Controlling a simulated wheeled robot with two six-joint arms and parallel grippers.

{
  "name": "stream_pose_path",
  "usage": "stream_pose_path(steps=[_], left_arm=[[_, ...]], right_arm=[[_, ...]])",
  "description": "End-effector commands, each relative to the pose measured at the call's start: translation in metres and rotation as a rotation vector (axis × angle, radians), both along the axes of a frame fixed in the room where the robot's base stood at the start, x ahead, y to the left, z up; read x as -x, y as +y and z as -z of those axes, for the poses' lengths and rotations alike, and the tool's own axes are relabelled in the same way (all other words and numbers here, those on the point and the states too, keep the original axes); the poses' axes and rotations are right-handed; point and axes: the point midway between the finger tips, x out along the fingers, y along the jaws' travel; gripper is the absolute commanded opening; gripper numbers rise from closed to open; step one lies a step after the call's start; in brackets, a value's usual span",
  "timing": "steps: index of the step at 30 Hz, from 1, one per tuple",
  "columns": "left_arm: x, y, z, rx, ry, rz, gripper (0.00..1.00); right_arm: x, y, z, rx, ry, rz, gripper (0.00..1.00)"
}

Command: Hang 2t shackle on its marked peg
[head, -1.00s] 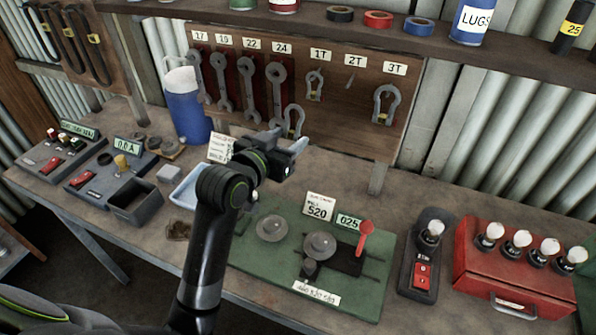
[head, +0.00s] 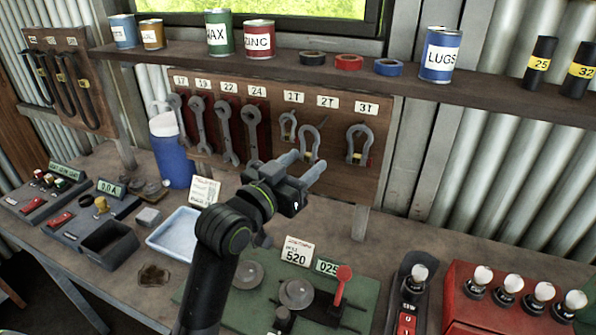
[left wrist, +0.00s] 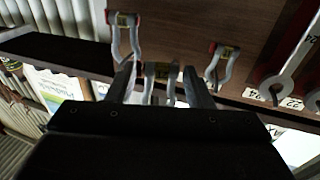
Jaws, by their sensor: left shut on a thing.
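My left gripper (head: 304,165) is raised in front of the peg board (head: 340,180), shut on the 2t shackle (head: 309,142). The shackle is a grey bow, held upright just below and a little left of the 2T label (head: 327,101). The 1T shackle (head: 288,127) hangs to the left and the 3T shackle (head: 358,146) to the right. My right gripper is not in view.
Several spanners (head: 224,138) hang left of the shackles. A shelf (head: 270,66) with cans and tape rolls juts out above the board. The bench below holds a pale blue tray (head: 172,236), a green mat (head: 350,317) and a red box (head: 462,290).

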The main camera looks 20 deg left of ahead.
Motion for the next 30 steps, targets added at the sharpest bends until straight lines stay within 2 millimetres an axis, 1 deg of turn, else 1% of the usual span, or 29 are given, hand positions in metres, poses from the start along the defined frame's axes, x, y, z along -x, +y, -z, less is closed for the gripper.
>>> stream_pose_path(steps=[10, 30], left_arm=[[-0.021, -0.001, 0.003, 0.001, -0.002, 0.0, 0.22], [-0.061, -0.002, 0.006, 0.0, -0.001, -0.002, 0.22]], right_arm=[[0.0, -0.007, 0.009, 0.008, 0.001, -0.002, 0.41], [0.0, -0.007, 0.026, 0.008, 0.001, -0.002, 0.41]])
